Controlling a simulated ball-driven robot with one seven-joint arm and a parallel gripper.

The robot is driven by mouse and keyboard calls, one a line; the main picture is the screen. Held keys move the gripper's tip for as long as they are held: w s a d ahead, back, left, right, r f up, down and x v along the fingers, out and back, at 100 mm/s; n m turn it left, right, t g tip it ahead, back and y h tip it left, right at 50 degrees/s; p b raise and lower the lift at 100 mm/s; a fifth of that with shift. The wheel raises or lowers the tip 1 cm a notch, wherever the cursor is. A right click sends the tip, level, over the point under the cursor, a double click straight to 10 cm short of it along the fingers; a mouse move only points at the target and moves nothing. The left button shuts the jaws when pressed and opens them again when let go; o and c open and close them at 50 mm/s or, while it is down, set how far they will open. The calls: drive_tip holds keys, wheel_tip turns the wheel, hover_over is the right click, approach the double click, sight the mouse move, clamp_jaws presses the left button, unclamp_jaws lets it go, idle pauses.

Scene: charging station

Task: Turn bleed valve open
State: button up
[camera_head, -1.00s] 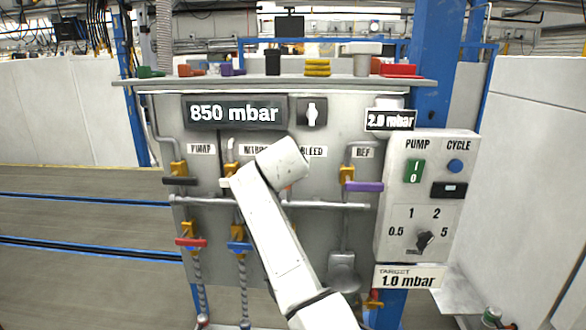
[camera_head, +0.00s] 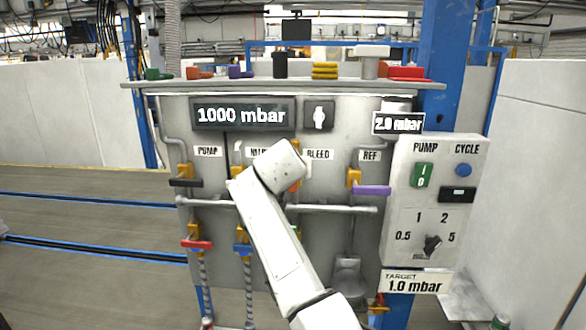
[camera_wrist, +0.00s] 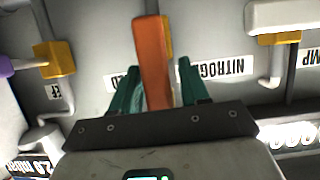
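In the wrist view, the orange bleed valve lever (camera_wrist: 152,60) stands between the two green fingers of my gripper (camera_wrist: 159,80). A narrow gap seems to show beside the lever, so the fingers look open around it. In the head view, my arm hides my gripper and most of the bleed valve; only a bit of the orange lever (camera_head: 295,186) shows beside my wrist, below the BLEED label (camera_head: 319,154). The large pressure display (camera_head: 241,115) reads 1000 mbar.
The purple REF lever (camera_head: 372,191) is to the right and the black PUMP lever (camera_head: 185,183) to the left. Red (camera_head: 196,244) and blue (camera_head: 242,249) levers sit lower. A pump control box (camera_head: 435,200) stands at the right. A horizontal pipe (camera_head: 335,208) crosses the panel.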

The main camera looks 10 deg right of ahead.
drive_tip(key=shift+o, duration=0.4)
drive_tip(key=shift+r, duration=0.1)
drive_tip(key=shift+s, duration=0.1)
drive_tip(key=b+v, duration=0.2)
drive_tip(key=v, duration=0.8)
drive_tip(key=shift+s+b, duration=0.25)
drive_tip(key=shift+b, duration=0.05)
drive_tip(key=shift+a+r, duration=0.15)
drive_tip(key=s+d+f+g, duration=0.25)
drive_tip(key=s+f, duration=0.35)
drive_tip(key=f, duration=0.5)
drive_tip(key=s+d+f+n+g+y, duration=0.1)
drive_tip(key=s+d+f, duration=0.35)
drive_tip(key=f, duration=0.55)
drive_tip(key=s+d+f+g, duration=0.25)
drive_tip(key=s+f, duration=0.35)
drive_tip(key=f, duration=0.5)
drive_tip(key=s+d+f+g+y, duration=0.1)
drive_tip(key=s+f, duration=0.4)
drive_tip(key=s, duration=0.7)
drive_tip(key=s+d+f+n+g+y, duration=0.1)
drive_tip(key=s+f, duration=0.4)
drive_tip(key=s, duration=0.7)
drive_tip(key=s+d+f+g+y, duration=0.1)
drive_tip(key=s+d+f+g, duration=0.2)
drive_tip(key=s, duration=0.8)
drive_tip(key=shift+s+f+n+g, duration=0.4)
drive_tip(key=shift+f, duration=0.5)
